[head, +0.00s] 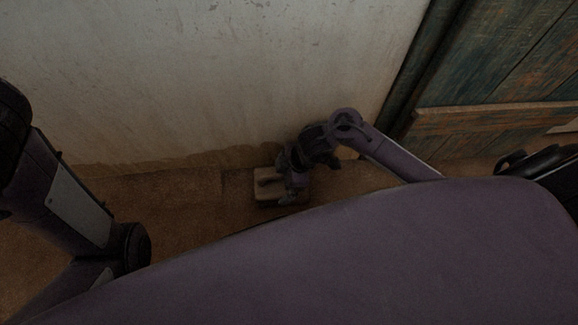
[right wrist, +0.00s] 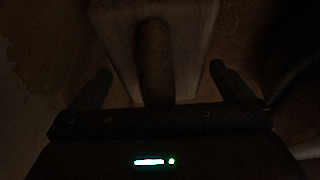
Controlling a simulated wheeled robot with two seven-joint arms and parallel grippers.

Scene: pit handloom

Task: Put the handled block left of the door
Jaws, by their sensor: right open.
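The handled block (head: 265,196) is a small pale brown block with a raised handle. It sits on the floor near the foot of the wall, left of the door (head: 490,60) in the head view. My right gripper (head: 284,192) is over its right part in the head view and hides some of it. In the right wrist view the block (right wrist: 187,50) lies ahead, its handle (right wrist: 154,60) between the two spread fingers of my right gripper (right wrist: 160,88). The fingers are open, and I see no grip on the handle. My left arm shows at the left; its gripper is out of view.
A pale plastered wall (head: 200,80) rises behind the block. The weathered green door with a brown rail stands at the right. Brown floor (head: 150,195) is clear to the left of the block, along the wall. My own purple body covers the lower part of the head view.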

